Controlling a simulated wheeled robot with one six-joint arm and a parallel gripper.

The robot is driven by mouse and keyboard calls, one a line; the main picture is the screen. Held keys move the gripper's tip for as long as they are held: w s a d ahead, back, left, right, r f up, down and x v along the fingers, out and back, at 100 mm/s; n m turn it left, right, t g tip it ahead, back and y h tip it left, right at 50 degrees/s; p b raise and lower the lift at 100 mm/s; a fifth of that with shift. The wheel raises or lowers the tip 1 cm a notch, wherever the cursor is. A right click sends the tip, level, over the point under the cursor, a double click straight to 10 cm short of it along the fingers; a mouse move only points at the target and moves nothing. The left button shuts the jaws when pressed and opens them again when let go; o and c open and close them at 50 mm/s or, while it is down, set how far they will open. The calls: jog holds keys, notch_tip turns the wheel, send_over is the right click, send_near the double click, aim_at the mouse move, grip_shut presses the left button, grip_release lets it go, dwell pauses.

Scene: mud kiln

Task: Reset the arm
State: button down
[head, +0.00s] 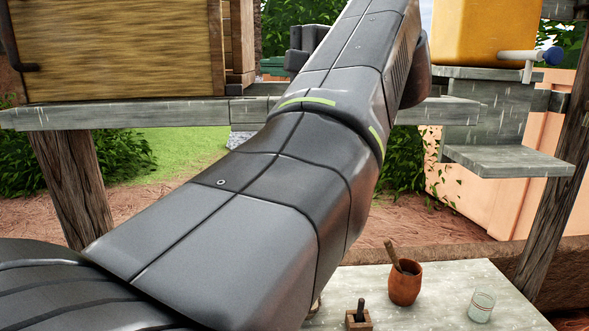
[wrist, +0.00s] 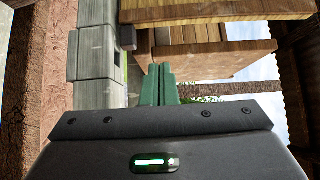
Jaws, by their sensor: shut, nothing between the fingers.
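My gripper (wrist: 158,85) shows in the wrist view as two green fingers pressed together, with nothing between them. They point toward a wooden box (wrist: 210,60), and whether they touch it cannot be told. In the head view my dark grey arm runs from the lower left up to the top centre, raised over the table. The fingers are not clearly seen there; a dark blocky part beside the arm's upper end may belong to the gripper.
A wooden box (head: 120,50) stands on a grey shelf beam (head: 150,115) at upper left. A yellow container (head: 480,30) with a tap stands upper right. Below, a pale table (head: 430,300) holds a clay cup (head: 405,284), a glass (head: 481,306) and a small wooden block (head: 358,320). Wooden posts flank the space.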

jog(key=shift+p+x, duration=0.35)
jog(key=shift+x, duration=1.2)
